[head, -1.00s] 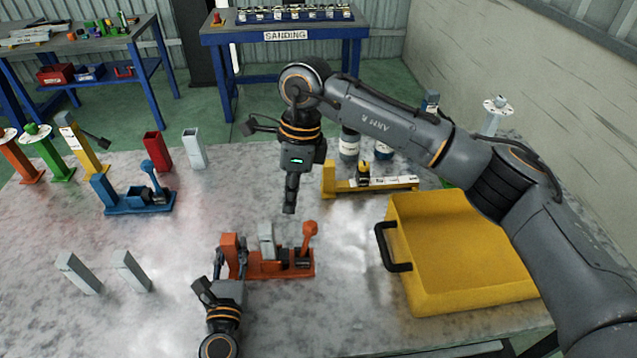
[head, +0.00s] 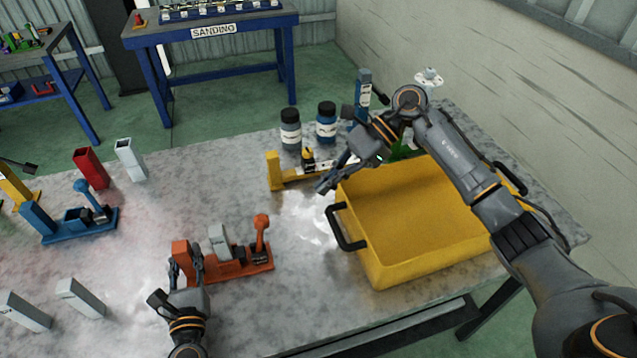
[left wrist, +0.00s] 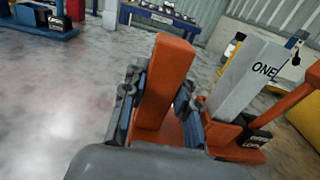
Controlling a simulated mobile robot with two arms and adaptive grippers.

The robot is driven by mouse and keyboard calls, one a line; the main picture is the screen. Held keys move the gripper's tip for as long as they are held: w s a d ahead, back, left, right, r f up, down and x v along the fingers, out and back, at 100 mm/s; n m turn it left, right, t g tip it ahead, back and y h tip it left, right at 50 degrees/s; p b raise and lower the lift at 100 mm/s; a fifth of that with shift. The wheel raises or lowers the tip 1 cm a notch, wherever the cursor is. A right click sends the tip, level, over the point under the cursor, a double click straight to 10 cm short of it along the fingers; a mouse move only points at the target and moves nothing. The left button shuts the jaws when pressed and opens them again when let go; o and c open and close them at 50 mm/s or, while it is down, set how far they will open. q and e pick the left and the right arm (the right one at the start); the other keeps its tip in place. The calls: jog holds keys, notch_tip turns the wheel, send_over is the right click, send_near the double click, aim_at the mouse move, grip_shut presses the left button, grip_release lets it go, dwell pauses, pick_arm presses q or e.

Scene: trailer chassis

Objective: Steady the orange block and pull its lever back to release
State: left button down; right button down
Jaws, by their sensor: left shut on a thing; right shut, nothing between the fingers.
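The orange block (head: 230,265) stands on the table in the front middle, with an upright post at its left end. My left gripper (head: 187,264) is shut on that post; the left wrist view shows its fingers (left wrist: 160,105) on both sides of the orange post (left wrist: 167,75). A grey piece (head: 218,241) stands in the block; it reads "ONE" in the left wrist view (left wrist: 245,75). The orange lever (head: 262,232) with a round knob stands upright at the right end. My right gripper (head: 328,184) is shut and empty, above the table near the yellow bin's left rim, away from the lever.
The yellow bin (head: 410,270) with black handles stands right of the block. A yellow lever block (head: 274,172) and two dark jars (head: 290,130) stand behind. A blue lever block (head: 75,232) and grey pieces (head: 80,298) are at left.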

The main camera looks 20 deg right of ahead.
aim_at(263, 216)
jog(key=s+a+f, duration=0.1)
jog(key=a+f, duration=0.3)
jog(key=a, duration=0.5)
jog(key=shift+a, duration=0.4)
jog(key=a, duration=0.1)
jog(key=a+r+h, duration=0.1)
jog(key=shift+a+r, duration=0.15)
jog(key=shift+a, duration=0.2)
jog(key=shift+r, duration=0.1)
